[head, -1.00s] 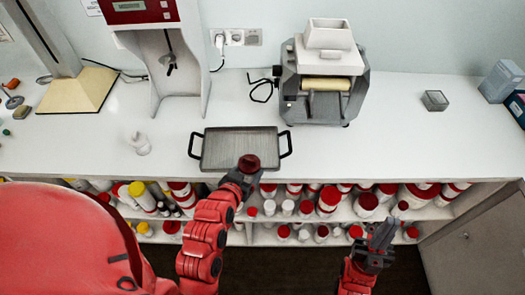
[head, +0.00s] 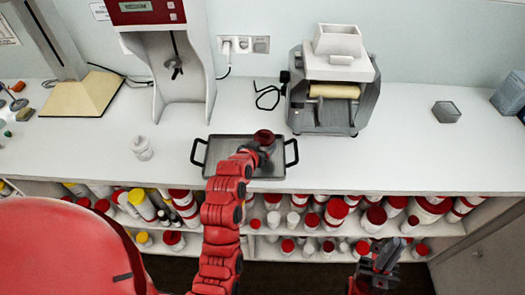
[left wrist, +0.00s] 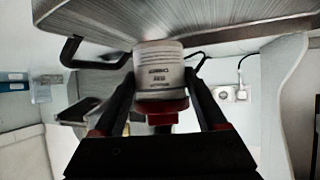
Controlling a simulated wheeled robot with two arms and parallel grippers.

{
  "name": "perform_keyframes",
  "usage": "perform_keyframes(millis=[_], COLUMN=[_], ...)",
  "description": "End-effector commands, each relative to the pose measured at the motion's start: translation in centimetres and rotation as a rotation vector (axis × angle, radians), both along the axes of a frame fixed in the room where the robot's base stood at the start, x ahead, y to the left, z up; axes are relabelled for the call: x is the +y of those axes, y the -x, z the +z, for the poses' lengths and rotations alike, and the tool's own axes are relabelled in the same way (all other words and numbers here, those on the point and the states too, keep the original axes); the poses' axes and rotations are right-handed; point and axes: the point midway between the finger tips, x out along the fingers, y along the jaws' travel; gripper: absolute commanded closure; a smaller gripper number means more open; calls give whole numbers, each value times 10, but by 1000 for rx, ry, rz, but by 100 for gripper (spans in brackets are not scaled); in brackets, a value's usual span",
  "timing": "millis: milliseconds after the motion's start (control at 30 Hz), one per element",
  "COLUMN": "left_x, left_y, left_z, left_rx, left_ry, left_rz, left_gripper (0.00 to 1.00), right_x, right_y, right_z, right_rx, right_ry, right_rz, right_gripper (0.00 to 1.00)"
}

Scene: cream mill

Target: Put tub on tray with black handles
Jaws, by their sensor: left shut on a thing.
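The tray with black handles (head: 222,154) is a grey rectangular tray on the white counter, with a black handle at each short end. My left gripper (head: 265,147) is shut on the tub (head: 264,136), over the right part of the tray. Only its red lid shows clearly there. In the left wrist view, the tub (left wrist: 158,75) is white with dark print and sits between the fingers, its base towards the tray (left wrist: 190,25). I cannot tell whether it touches the tray. My right gripper (head: 380,258) is empty, its fingers apart, in front of the shelf.
A grey machine with a roller (head: 332,85) stands behind the tray to the right. A red and white machine (head: 168,60) stands behind left. A small white bottle (head: 142,148) is left of the tray. Several red-lidded tubs fill the shelf below.

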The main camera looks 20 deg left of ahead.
Motion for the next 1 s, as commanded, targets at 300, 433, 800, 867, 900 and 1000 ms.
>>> perform_keyframes(millis=[300, 433, 800, 867, 900, 1000], left_x=[0, 0, 0, 0, 0, 0], left_y=[1, 1, 1, 1, 1, 1], left_z=[-35, -36, -38, -38, -38, -38], left_rx=[5, 2, 2, 2, 3, 3], left_ry=[0, 0, 0, 0, 0, 0], left_rz=[-1, -1, -1, -1, -1, -1], left_gripper=[85, 85, 0, 0, 0, 0], right_x=[0, 0, 0, 0, 0, 0], right_y=[0, 0, 0, 0, 0, 0], right_z=[24, 22, 19, 19, 19, 20], right_rx=[0, 0, 0, 0, 0, 0], right_ry=[0, 0, 0, 0, 0, 0], right_rz=[0, 0, 0, 0, 0, 0], right_gripper=[100, 100, 100, 100, 100, 100])
